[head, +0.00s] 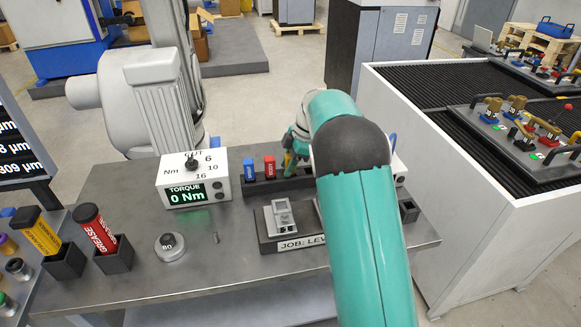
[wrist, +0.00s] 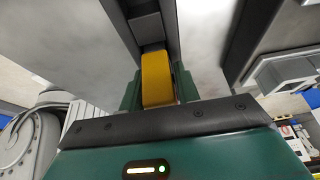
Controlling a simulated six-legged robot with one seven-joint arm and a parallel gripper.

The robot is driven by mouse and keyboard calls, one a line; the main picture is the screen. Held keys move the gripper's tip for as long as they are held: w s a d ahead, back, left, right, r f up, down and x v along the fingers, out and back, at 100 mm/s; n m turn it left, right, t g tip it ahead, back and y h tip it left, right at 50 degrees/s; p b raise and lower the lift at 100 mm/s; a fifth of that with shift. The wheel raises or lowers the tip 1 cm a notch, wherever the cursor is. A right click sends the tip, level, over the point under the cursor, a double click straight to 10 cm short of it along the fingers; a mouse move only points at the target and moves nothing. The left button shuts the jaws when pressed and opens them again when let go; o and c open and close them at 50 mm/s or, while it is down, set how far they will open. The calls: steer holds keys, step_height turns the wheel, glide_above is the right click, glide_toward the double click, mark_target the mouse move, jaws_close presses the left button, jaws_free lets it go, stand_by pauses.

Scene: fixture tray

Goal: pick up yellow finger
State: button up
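The yellow finger (wrist: 157,78) is a small rounded block in the wrist view. It lies between the two green fingertips of my gripper (wrist: 158,92), with almost no gap on either side. Whether the fingertips press on it is not clear. In the head view my gripper (head: 293,147) is over the dark rack (head: 262,186), and a small bit of the yellow finger (head: 288,160) shows there. A blue finger (head: 249,169) and a red finger (head: 269,167) stand upright in the rack to the left. My arm hides the rack's right part.
A torque tester (head: 193,180) reading 0 Nm stands left of the rack. A job fixture (head: 282,217) sits in front of the rack. A white cabinet with a ribbed top (head: 435,85) is close on the right.

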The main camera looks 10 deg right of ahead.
jaws_close()
steer(key=shift+r, duration=0.1)
step_height(320, 180, up, 10)
steer(key=shift+f, duration=0.1)
stand_by(0.9)
